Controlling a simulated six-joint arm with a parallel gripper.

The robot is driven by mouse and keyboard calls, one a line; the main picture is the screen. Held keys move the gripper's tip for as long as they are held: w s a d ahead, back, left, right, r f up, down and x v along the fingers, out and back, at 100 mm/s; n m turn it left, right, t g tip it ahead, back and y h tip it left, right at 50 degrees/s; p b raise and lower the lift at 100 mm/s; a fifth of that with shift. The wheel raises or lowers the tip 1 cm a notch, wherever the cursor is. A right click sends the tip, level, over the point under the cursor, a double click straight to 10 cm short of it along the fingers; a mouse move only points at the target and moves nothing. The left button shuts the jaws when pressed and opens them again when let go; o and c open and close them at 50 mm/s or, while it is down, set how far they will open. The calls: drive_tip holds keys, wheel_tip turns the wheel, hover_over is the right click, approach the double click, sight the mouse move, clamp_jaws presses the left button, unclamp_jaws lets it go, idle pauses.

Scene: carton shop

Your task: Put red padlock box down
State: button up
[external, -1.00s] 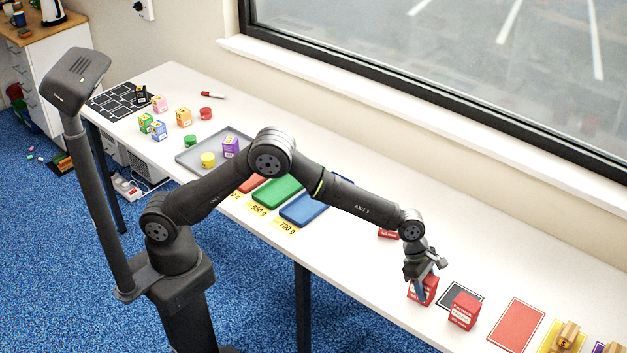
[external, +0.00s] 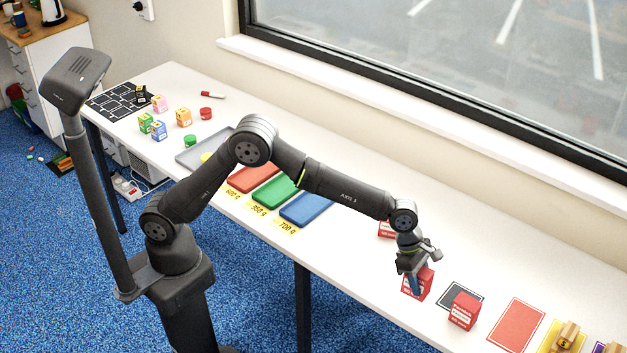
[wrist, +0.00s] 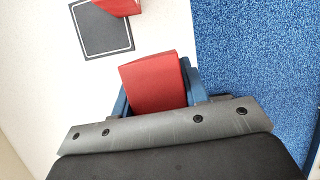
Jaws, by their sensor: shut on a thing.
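My gripper (external: 414,279) is shut on a red box (external: 423,285) near the front edge of the table. In the wrist view the red box (wrist: 153,85) sits between the two blue fingertips (wrist: 157,95). I cannot tell for sure whether its bottom touches the table. Another red box (external: 464,311) with white print stands on the front part of a dark mat (external: 451,290), to the right of my gripper. In the wrist view the dark mat (wrist: 103,30) shows with that box's corner (wrist: 120,5) at the top edge. A third red box (external: 388,230) is partly hidden behind my wrist.
A red mat (external: 516,325) and a yellow mat with a wooden-handled stamp (external: 566,336) lie farther right. Red, green and blue pads (external: 306,208) lie left of my wrist. The table (external: 350,265) is bare between the blue pad and my gripper. Its front edge is close.

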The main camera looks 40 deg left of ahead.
drive_tip(key=s+r, duration=0.4)
drive_tip(key=s, duration=0.2)
drive_tip(key=w+a+n+t, duration=0.1)
drive_tip(key=w+a+n, duration=0.15)
drive_tip(key=w, duration=0.55)
drive_tip(key=w+a+n+t, duration=0.1)
drive_tip(key=w+a, duration=0.2)
drive_tip(key=w, duration=0.5)
drive_tip(key=shift+n, duration=0.25)
drive_tip(key=w+a+f, duration=0.1)
drive_tip(key=w+f, duration=0.1)
drive_tip(key=w, duration=0.1)
drive_tip(key=w+f, duration=0.2)
drive_tip(key=w, duration=0.2)
drive_tip(key=w+a+f, duration=0.1)
drive_tip(key=w+f, duration=0.2)
drive_tip(key=w, duration=0.1)
drive_tip(key=shift+a+f, duration=0.1)
drive_tip(key=shift+a, duration=0.2)
drive_tip(key=shift+f, duration=1.7)
drive_tip(key=shift+f, duration=0.1)
drive_tip(key=o, duration=1.1)
drive_tip(key=shift+f, duration=0.1)
